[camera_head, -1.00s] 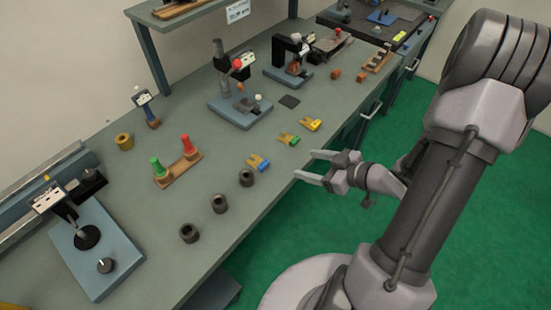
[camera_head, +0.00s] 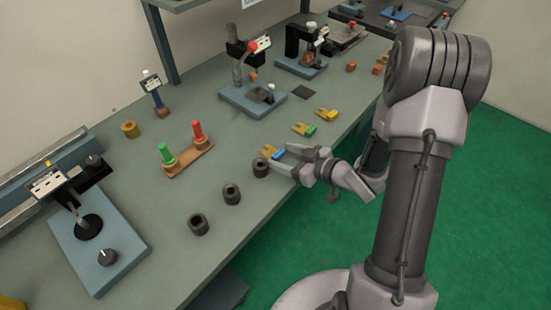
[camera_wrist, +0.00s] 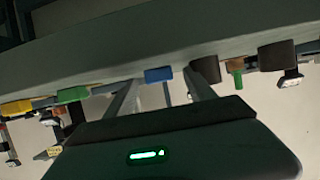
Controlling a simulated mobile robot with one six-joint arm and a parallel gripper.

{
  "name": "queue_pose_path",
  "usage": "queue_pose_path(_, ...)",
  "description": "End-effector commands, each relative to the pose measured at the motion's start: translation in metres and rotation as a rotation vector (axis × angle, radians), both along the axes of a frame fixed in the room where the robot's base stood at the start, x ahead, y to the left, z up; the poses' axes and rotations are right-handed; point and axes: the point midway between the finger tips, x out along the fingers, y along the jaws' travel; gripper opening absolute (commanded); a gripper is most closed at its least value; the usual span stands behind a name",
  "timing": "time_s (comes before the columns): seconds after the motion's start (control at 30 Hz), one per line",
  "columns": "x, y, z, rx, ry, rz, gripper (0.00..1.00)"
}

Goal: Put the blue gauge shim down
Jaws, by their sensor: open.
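The blue gauge shim (camera_head: 271,152), a small blue and yellow forked piece, lies on the bench near its front edge. My gripper (camera_head: 281,156) is open, its two fingers low over the bench edge and pointing at the shim. In the wrist view the picture is upside down. The shim's blue end (camera_wrist: 159,74) shows there between my open fingers (camera_wrist: 160,98), which do not appear closed on it. I cannot tell whether the fingertips touch it.
A dark ring (camera_head: 261,168) stands close beside my lower finger, with two more rings to the left. Green (camera_head: 304,129) and yellow (camera_head: 327,114) shims lie to the right. A wooden stand (camera_head: 188,158) with green and red handled plugs is behind. Bare bench lies between.

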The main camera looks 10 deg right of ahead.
Motion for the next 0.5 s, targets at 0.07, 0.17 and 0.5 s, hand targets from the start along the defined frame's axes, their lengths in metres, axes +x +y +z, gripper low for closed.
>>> queue_pose_path(0.07,0.0047,0.0036,-0.0027,0.0,-0.001,0.001,0.64)
queue_pose_path(0.17,0.0053,0.0036,-0.0015,0.0,0.0,0.0,0.64)
queue_pose_path(0.5,0.005,0.0032,-0.0012,0.0,0.0,-0.001,0.15)
